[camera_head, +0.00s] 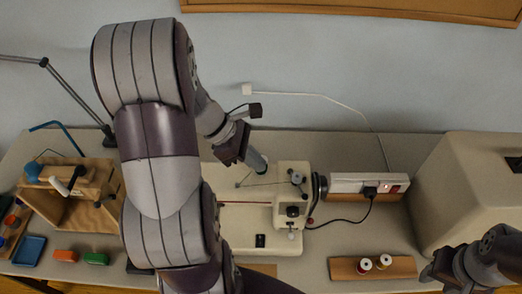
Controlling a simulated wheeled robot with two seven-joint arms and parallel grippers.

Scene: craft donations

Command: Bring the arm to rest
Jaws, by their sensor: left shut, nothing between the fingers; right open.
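My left arm rises from the bottom, bends high at the left and comes down over the sewing machine (262,236). My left gripper (250,157) is shut and empty, above the back of the machine. The arm hides much of the machine's left part. My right gripper (438,275) is open and empty at the bottom right, beside the spool board. Part of the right arm is cut off by the picture's edge.
A wooden board (344,269) holds two spools. A beige case (462,190) stands at the right. A wooden box (62,203), blue tray (30,250), orange block (65,255) and green block (96,258) are at the left.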

